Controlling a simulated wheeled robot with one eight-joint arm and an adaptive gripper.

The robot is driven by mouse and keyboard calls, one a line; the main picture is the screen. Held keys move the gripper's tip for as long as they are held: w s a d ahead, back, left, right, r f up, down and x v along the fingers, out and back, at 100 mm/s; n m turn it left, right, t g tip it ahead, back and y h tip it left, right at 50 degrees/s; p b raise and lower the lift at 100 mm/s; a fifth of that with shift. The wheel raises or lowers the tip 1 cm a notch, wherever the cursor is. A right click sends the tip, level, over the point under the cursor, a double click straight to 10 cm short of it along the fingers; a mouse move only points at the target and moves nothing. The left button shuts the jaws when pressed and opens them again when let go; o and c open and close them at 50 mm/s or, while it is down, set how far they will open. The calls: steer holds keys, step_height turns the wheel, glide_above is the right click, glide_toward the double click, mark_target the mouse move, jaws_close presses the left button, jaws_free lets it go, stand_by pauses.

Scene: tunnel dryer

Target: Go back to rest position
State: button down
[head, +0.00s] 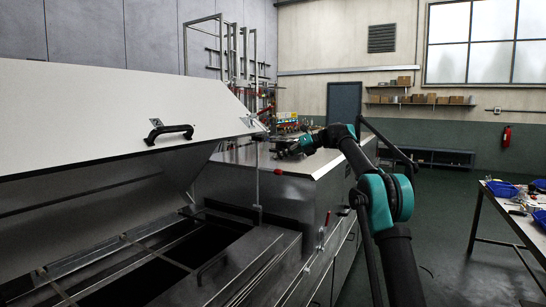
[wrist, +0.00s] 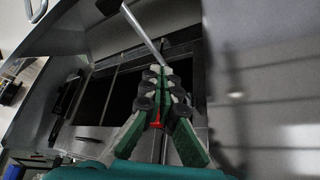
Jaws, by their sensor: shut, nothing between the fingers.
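My gripper (head: 287,153) is at the end of my outstretched arm in the head view, above the steel top of the dryer housing behind the raised lid. In the wrist view my gripper (wrist: 161,72) shows its green and black fingers closed together with nothing held. The dryer's large white lid (head: 110,105) stands open at the left, with a black handle (head: 170,131) on its face. Below the lid the dark open chamber (head: 120,275) shows in the head view, and its dark openings (wrist: 125,95) also lie beyond the fingers in the wrist view.
A table (head: 508,225) with blue bowls and small parts stands at the right. Open floor (head: 445,235) lies between it and the dryer. A thin upright rod (head: 258,185) stands near the lid's edge. A low bench (head: 440,158) and wall shelves (head: 420,103) are at the back.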

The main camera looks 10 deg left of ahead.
steer(key=shift+d, duration=1.3)
steer(key=shift+d, duration=0.1)
